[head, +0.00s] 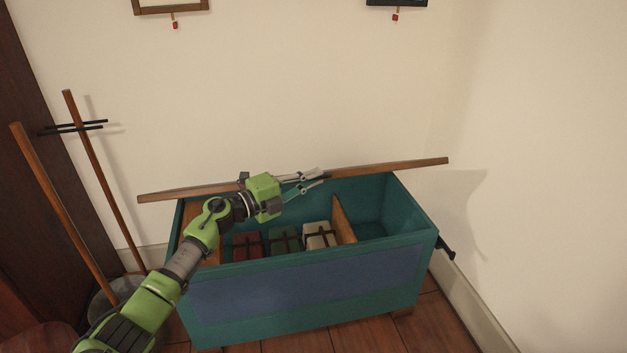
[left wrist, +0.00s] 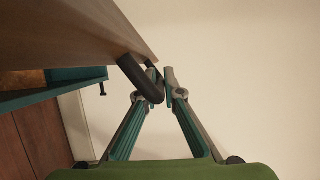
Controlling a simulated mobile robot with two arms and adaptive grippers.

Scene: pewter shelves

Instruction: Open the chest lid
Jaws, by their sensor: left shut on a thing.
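The teal chest (head: 300,295) stands against the back wall. Its wooden lid (head: 395,163) is raised and seen nearly edge-on, so the inside shows. In the left wrist view the lid (left wrist: 75,30) is a brown panel at upper left, with a dark curved handle (left wrist: 138,80) on it. My left gripper (head: 318,180) is at the lid's middle, above the chest opening. In the left wrist view its fingers (left wrist: 162,82) are closed at the handle. My right gripper is in neither view.
Red, green and white strapped bundles (head: 319,236) lie inside the chest, left of a wooden divider (head: 343,218). The right compartment looks empty. Wooden poles (head: 100,180) stand in a bucket (head: 105,298) at left. Frames (head: 172,5) hang on the wall above.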

